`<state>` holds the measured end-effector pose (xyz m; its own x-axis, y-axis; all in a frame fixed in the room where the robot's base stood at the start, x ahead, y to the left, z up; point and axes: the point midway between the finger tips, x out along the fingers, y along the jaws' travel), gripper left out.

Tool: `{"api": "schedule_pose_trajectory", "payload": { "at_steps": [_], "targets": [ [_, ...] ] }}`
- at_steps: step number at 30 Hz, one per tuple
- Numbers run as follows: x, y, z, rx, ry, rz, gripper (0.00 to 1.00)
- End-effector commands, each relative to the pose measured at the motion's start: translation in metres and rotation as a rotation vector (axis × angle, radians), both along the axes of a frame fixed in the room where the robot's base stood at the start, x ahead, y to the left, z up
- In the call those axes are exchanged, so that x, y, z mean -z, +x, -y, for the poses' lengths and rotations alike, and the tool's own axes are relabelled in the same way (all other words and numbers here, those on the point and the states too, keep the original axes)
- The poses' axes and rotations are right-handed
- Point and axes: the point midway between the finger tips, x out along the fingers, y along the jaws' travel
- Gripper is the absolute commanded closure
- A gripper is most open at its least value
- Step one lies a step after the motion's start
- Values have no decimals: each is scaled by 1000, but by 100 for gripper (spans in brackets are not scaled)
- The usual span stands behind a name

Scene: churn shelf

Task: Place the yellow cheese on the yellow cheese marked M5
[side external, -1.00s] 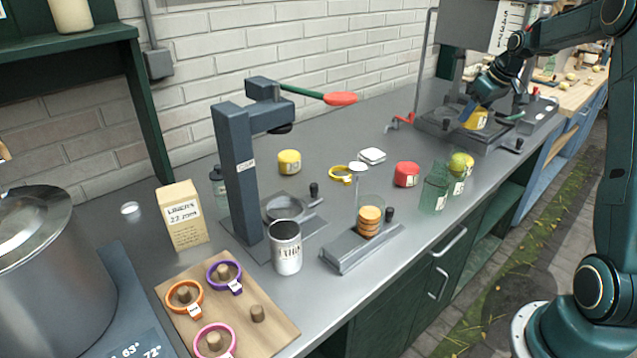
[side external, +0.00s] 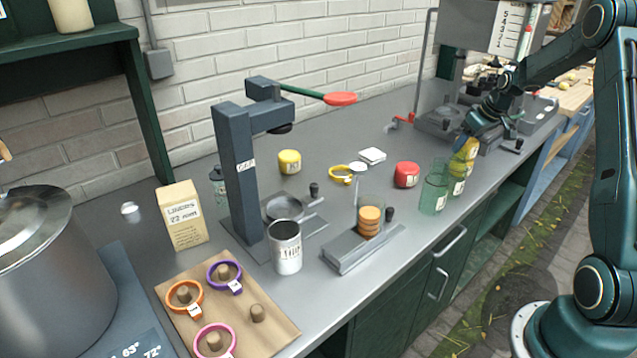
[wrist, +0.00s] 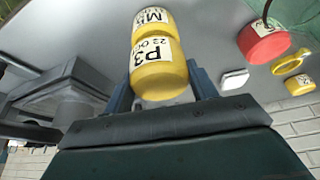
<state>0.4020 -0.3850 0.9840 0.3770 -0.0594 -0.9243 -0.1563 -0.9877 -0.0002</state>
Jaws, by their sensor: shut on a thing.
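My gripper (side external: 470,140) is shut on a yellow cheese labelled P3 (wrist: 160,74), which sits between its two fingers in the wrist view. The held cheese also shows in the side view (side external: 466,149), just below the fingers. Another yellow cheese, its label starting with M (wrist: 152,20), shows directly beyond the held one in the wrist view. In the side view it (side external: 458,169) stands low behind green glass, under the held cheese. The two line up closely; I cannot tell whether they touch.
Green glass jars (side external: 434,193) stand close in front. A red cheese (side external: 406,175), white square block (side external: 372,156), yellow ring (side external: 341,174) and another yellow cheese (side external: 289,162) lie to the left. A grey scale-like machine (side external: 440,118) stands behind. The counter between is partly clear.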

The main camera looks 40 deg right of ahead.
Motion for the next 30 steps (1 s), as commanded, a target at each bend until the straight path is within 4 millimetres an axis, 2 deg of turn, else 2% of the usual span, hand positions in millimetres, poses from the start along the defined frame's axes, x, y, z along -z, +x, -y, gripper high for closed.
{"api": "schedule_pose_trajectory", "payload": {
  "at_steps": [3,16,17,19,20,30],
  "targets": [
    [7,0,0,0,-1,0,70],
    [10,0,0,0,-1,0,70],
    [10,0,0,0,0,0,37],
    [10,0,0,0,0,0,23],
    [10,0,0,0,0,0,21],
    [8,0,0,0,-1,1,21]
  ]
}}
